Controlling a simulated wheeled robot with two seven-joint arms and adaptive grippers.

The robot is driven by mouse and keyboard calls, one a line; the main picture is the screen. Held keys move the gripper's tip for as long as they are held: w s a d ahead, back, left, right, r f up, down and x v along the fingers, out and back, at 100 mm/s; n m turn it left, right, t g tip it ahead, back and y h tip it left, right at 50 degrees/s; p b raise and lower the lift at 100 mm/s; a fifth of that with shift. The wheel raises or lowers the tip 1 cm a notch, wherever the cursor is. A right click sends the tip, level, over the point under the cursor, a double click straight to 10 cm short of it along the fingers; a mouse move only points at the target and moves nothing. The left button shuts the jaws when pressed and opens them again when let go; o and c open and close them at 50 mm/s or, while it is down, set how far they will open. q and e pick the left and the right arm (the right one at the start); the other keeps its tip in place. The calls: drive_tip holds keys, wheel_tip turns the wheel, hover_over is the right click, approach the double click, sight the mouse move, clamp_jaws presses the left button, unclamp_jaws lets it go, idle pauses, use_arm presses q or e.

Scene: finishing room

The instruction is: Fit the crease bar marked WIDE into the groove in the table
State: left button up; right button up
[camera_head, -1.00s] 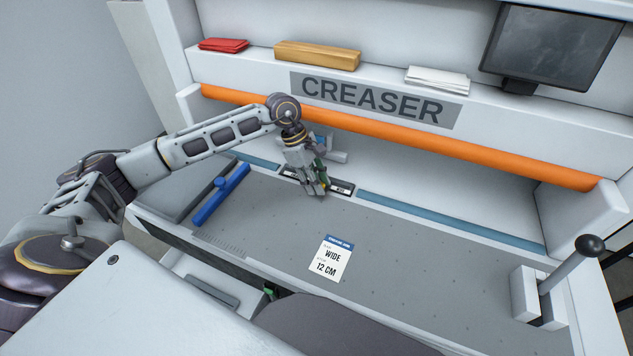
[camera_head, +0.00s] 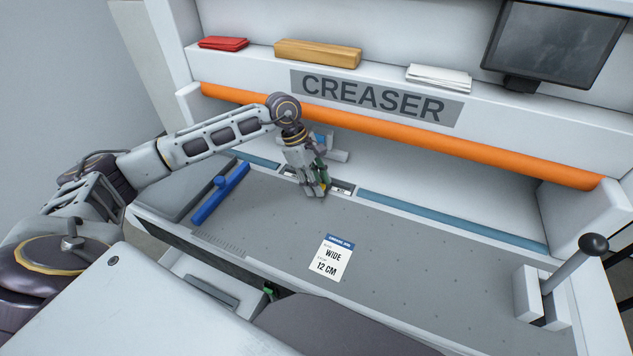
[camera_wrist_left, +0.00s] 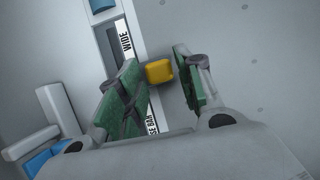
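The crease bar marked WIDE (camera_wrist_left: 126,42) shows in the left wrist view as a white label strip with black print, lying along the groove (camera_wrist_left: 107,42). In the head view the groove (camera_head: 342,187) is a slot in line with the blue strips, and the bar looks sunk in it. A yellow grip block (camera_wrist_left: 159,72) stands at the bar's middle. My left gripper (camera_head: 317,192) is over the bar. Its green-padded fingers (camera_wrist_left: 160,85) are open on either side of the yellow block, with a gap at least on the left. A green piece (camera_head: 270,291) below the table edge looks like my right gripper, mostly hidden.
A blue-handled bar (camera_head: 221,194) lies left on the grey table. An orange roller bar (camera_head: 420,130) spans above the back. A lever (camera_head: 570,268) stands at the right. The table's right middle is clear.

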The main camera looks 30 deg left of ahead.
use_arm(q)
drive_tip(key=shift+o, duration=0.9)
drive_tip(key=v, duration=0.8)
drive_tip(key=shift+r+p, duration=0.3)
drive_tip(key=shift+p, duration=0.05)
idle(0.8)
